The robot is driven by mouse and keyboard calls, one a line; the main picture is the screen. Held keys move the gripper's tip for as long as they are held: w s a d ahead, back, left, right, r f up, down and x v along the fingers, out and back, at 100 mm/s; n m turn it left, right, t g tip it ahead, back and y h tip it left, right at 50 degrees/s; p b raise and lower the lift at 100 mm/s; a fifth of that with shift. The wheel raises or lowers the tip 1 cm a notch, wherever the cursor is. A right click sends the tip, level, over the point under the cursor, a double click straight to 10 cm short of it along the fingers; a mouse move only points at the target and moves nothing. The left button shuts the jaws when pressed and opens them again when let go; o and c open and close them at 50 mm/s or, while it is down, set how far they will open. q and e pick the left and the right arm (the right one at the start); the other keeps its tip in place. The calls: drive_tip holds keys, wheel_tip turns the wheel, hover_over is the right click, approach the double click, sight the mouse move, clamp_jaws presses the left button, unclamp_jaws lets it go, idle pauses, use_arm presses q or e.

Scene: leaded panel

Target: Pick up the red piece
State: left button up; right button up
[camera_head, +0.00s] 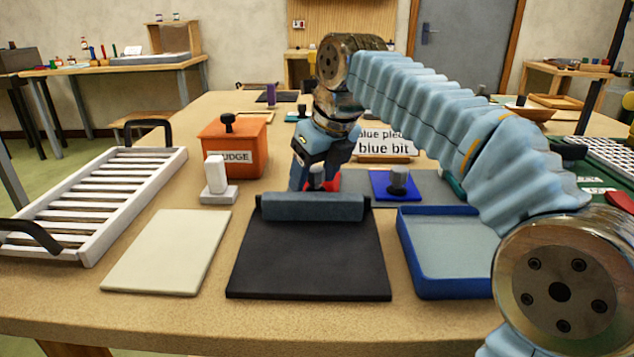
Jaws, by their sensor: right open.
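The red piece (334,181) lies on the table behind the dark roll, mostly hidden by my right gripper. Only a patch of red shows, beside a grey knob (316,176) that seems to belong to it. My right gripper (313,182) points down over the red piece and is open, with its fingers around or close beside the knob. I cannot tell whether they touch it. A flat blue piece (381,187) with a dark knob lies to the right on a grey mat (432,184). My left gripper is out of view.
A black mat (308,262) with a dark roll (312,207) lies in front, between a cream board (168,252) and a blue tray (448,290). An orange box (234,152), a white block (216,178) and a white rack (95,200) stand left. A "blue bit" sign (384,148) stands behind.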

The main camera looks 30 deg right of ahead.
drive_tip(key=c, duration=1.1)
drive_tip(key=shift+o, duration=0.2)
drive_tip(key=shift+r, duration=0.2)
drive_tip(key=shift+r, duration=1)
drive_tip(key=shift+s+r, duration=0.1)
drive_tip(key=shift+r, duration=0.35)
drive_tip(key=s+a+r+b, duration=0.1)
drive_tip(key=s+a+r, duration=0.1)
drive_tip(key=s+r, duration=0.7)
drive_tip(key=shift+s+a+r, duration=0.3)
drive_tip(key=shift+s+r, duration=0.05)
drive_tip(key=shift+s, duration=1.95)
